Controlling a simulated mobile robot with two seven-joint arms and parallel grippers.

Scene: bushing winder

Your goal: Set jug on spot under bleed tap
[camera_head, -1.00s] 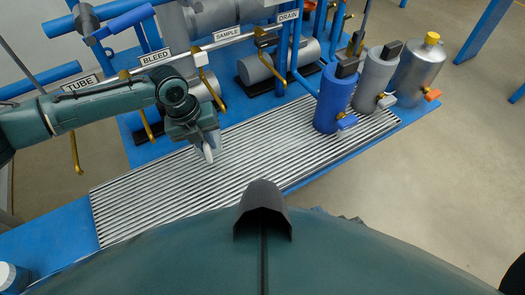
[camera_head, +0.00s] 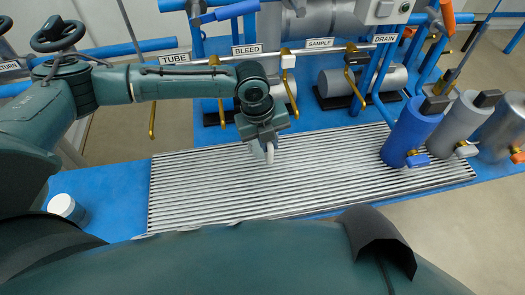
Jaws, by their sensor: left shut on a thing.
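My left gripper (camera_head: 268,150) is low over the ribbed grating (camera_head: 190,190), in front of the pipe with the BLEED label (camera_head: 247,49). It is shut on a small white piece (camera_head: 270,154). Most of what it holds is hidden, so I cannot tell whether it is the jug or whether it touches the grating. The brass lever (camera_head: 221,113) below and left of the BLEED label hangs down behind the gripper. No marked spot shows clearly on the grating. My right gripper is not in view.
A blue canister (camera_head: 410,130), a grey canister (camera_head: 460,122) and a metal canister (camera_head: 502,130) stand at the grating's right end. A white round container (camera_head: 64,206) stands on the blue platform (camera_head: 110,195) at left. The grating's left and front parts are clear.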

